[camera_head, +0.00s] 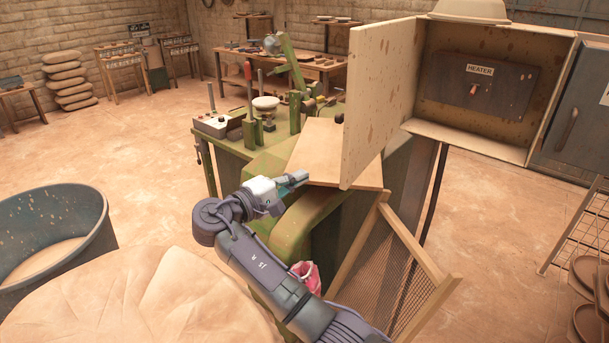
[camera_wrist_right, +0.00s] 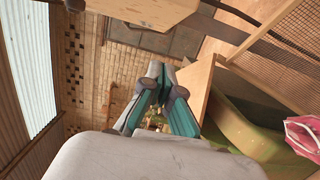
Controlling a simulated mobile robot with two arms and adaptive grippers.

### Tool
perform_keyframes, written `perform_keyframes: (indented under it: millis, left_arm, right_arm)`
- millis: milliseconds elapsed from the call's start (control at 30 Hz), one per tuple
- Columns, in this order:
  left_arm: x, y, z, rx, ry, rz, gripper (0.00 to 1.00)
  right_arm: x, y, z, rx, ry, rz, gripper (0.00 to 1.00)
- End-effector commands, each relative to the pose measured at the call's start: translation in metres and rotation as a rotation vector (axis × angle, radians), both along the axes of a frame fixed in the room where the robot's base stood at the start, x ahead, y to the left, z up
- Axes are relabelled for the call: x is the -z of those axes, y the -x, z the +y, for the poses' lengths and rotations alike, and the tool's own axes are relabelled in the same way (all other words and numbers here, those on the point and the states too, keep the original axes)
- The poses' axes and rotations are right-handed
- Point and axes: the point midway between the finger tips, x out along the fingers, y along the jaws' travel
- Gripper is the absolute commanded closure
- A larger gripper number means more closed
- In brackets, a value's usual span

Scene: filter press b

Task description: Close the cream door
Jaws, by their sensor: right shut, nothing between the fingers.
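The cream door (camera_head: 380,85) stands open, swung out toward me from the left side of a cream box (camera_head: 475,142). Inside the box a dark panel labelled HEATER (camera_head: 480,78) with a red switch shows. My right gripper (camera_head: 300,178) is shut and empty, left of the door's lower near corner and apart from it in the picture. In the right wrist view the shut fingers (camera_wrist_right: 163,84) point away, and a cream panel that looks like the door (camera_wrist_right: 148,10) crosses the top. My left gripper is not in view.
Below the door is a green machine (camera_head: 265,165) with a wooden board (camera_head: 325,150) on top. A mesh wooden frame (camera_head: 385,260) leans against it. A pink cloth (camera_head: 306,276) hangs nearby. A dark tub (camera_head: 90,215) stands at left. A grey cabinet (camera_head: 575,110) adjoins the box.

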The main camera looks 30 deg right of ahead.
Motion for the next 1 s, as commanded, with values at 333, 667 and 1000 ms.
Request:
perform_keyframes:
  millis: [333,667,1000]
  left_arm:
    - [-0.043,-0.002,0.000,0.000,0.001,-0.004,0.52]
    - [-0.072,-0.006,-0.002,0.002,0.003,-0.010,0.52]
    - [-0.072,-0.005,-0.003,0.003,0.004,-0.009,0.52]
  right_arm:
    - [-0.005,-0.020,-0.074,0.003,0.001,0.005,1.00]
    - [-0.001,0.011,-0.093,-0.002,-0.002,0.004,1.00]
    - [0.001,0.014,-0.094,-0.002,-0.002,0.003,1.00]
